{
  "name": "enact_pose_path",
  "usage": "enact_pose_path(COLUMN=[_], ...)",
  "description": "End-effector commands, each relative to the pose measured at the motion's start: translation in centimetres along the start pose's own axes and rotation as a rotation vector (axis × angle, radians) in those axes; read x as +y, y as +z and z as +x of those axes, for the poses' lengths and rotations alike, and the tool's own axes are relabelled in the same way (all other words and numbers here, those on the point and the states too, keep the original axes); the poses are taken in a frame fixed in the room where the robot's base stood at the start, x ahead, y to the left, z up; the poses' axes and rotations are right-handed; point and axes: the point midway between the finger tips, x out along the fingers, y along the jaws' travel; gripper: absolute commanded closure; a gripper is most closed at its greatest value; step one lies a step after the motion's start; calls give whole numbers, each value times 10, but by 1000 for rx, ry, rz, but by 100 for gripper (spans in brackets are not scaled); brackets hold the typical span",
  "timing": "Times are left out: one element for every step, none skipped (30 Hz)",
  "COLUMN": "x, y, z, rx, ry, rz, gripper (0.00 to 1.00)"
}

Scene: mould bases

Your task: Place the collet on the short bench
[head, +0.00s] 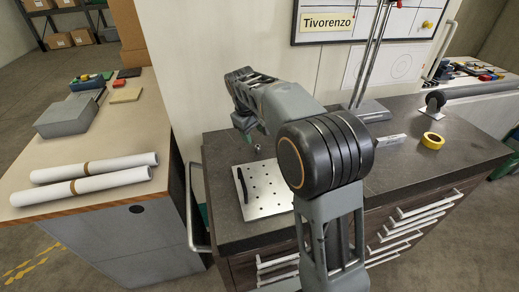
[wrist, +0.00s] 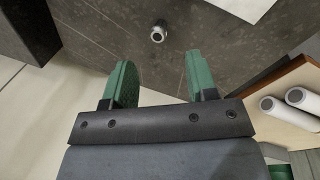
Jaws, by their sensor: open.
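The collet (wrist: 157,33) is a small, light metal cylinder with a dark hole. It shows in the wrist view beyond my fingertips, on the dark stone-like worktop. A small grey shape (head: 257,149) just behind the perforated plate in the head view appears to be it. My gripper (wrist: 160,62) is open, with two green fingers apart and nothing between them. In the head view my arm reaches over the dark bench (head: 402,155), and the fingers are not clear there. A wood-topped bench (head: 125,130) stands at the left. I cannot tell which bench counts as short.
The perforated plate (head: 262,190) with a black handle lies on the dark bench. White rolls (head: 95,168) and a grey box (head: 66,118) occupy the wooden bench, whose front right is clear. A gap separates the benches.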

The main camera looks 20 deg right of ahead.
Motion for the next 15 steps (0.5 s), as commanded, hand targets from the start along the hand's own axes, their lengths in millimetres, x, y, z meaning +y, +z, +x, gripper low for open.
enact_pose_path(x=[0,0,1,1,1,1,1,1,1,1,2,2,2,2,2], y=[0,0,0,0,0,1,1,1,1,1,1,2,2,2,2], z=[6,9,12,14,16,18,19,20,22,25,28,34,38,42,48], rx=[-2,-2,-1,0,0,-1,-1,-1,-2,-2,-2,-4,-3,-4,-3], ry=[0,0,0,0,0,0,0,0,0,-1,-1,-1,-1,-1,-1], rz=[1,1,2,2,2,2,3,3,3,3,4,4,4,4,4], gripper=[48,48,48,48,48,48,48,48,48,48,48,48,48,48,48])
